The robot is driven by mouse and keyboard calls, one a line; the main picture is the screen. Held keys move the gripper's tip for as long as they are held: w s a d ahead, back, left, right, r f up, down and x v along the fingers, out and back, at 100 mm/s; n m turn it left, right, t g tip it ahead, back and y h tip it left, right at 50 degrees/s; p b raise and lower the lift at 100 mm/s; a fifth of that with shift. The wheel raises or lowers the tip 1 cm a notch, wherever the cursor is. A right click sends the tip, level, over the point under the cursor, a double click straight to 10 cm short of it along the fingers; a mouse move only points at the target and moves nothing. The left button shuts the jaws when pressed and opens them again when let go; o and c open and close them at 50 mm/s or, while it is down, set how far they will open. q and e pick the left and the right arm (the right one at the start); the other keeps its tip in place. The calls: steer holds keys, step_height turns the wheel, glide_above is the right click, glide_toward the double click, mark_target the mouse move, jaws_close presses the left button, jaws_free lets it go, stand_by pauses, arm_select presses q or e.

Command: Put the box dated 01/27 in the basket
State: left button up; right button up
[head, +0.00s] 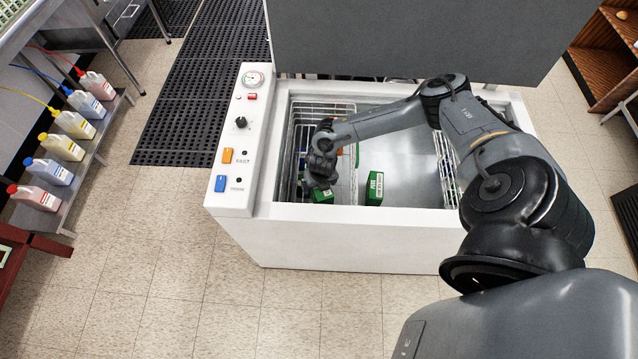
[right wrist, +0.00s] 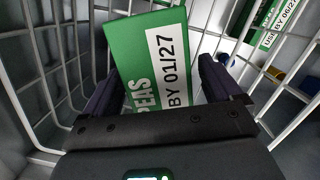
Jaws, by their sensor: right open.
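The box dated 01/27 (right wrist: 150,62) is green with a white date strip and the letters "EAS". In the right wrist view it stands tilted between the fingers of my right gripper (right wrist: 158,88), which are open with a gap beside it. White wires of the basket (right wrist: 262,72) surround the box and fingers, so both appear inside it. In the head view the box (head: 322,196) shows green just below my right gripper (head: 321,182), in the left part of the freezer. The wire basket (head: 297,125) is partly hidden by my arm. My left gripper is not in view.
A second green box (head: 374,188) stands right of the basket; in the right wrist view its date (right wrist: 285,22) is hard to read. The white chest freezer (head: 350,238) has its lid (head: 400,40) raised.

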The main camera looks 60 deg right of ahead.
steer(key=r, duration=0.3)
steer(key=r+p, duration=0.1)
steer(key=r, duration=0.3)
steer(key=s+a+r, duration=0.1)
steer(key=r, duration=0.2)
steer(key=shift+r+p, duration=0.25)
steer(key=shift+p, duration=0.15)
steer(key=shift+s+a+r, duration=0.1)
steer(key=shift+s+r, duration=0.05)
steer(key=shift+r, duration=0.6)
